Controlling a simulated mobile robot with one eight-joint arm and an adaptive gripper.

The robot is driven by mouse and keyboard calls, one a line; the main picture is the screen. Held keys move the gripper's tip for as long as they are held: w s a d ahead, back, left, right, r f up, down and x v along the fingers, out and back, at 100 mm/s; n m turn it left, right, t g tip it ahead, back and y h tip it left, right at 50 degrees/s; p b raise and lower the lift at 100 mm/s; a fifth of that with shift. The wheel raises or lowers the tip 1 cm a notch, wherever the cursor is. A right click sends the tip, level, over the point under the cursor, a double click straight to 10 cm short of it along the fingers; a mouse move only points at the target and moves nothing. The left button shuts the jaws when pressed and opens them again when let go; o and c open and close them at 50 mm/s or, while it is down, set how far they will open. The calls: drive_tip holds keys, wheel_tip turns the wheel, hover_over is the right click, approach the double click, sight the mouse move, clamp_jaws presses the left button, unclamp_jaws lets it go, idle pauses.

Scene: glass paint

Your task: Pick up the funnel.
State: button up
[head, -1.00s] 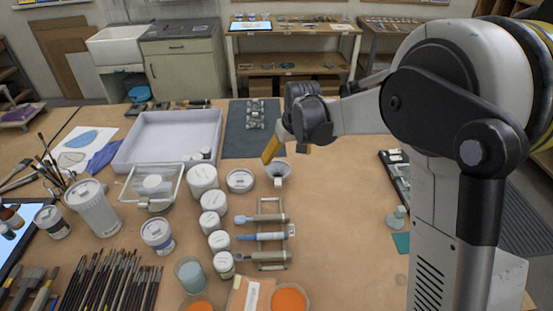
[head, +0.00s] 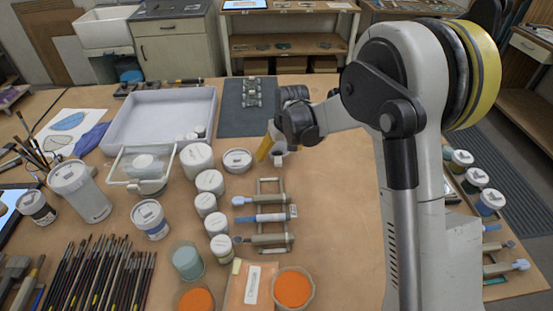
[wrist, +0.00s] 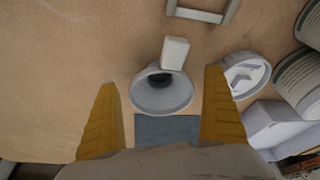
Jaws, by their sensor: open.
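The funnel (wrist: 162,96) is a pale grey cone with a wide round mouth, a dark hole in its middle and a light square tab on its rim. In the wrist view it lies between the two yellow fingers, nearer their tips. My gripper (wrist: 160,82) is open and empty, with a gap on both sides of the funnel. In the head view the funnel (head: 279,158) stands on the table, partly hidden by my gripper (head: 269,149). I cannot tell how high the fingertips are above the table.
A rack of tools (head: 264,217) lies nearer the front. A dark mat (head: 248,118) lies behind.

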drive_tip(key=shift+s+r, duration=0.1)
drive_tip(key=c, duration=1.3)
